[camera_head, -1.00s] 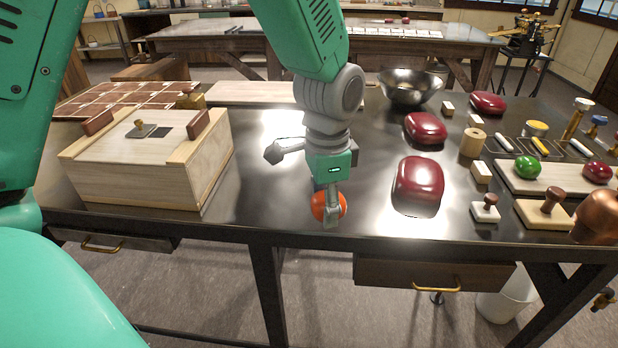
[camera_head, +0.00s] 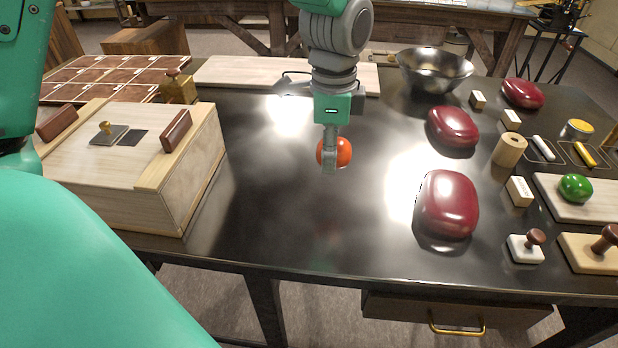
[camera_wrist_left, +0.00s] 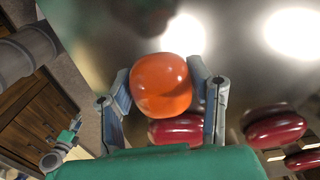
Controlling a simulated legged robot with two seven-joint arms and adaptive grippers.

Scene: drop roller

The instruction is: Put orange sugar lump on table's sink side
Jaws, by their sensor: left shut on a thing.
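The orange sugar lump (camera_head: 343,152) is round and glossy. My left gripper (camera_head: 330,160) is shut on it over the middle of the dark table (camera_head: 290,215). In the left wrist view the orange lump (camera_wrist_left: 162,84) sits between the two fingers of my left gripper (camera_wrist_left: 165,90), with a finger on each side. A faint reddish reflection shows on the table top below it, and the lump appears to be held above the surface. No sink is recognisable in view. My right gripper is not in view.
Dark red glossy lumps (camera_head: 448,205) stand to the right of the gripper. A wooden box (camera_head: 150,195) is at the left, a metal bowl (camera_head: 434,72) and a pale board (camera_head: 240,73) at the back. Stamps and a green lump (camera_head: 575,187) are at the right. The table's front middle is clear.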

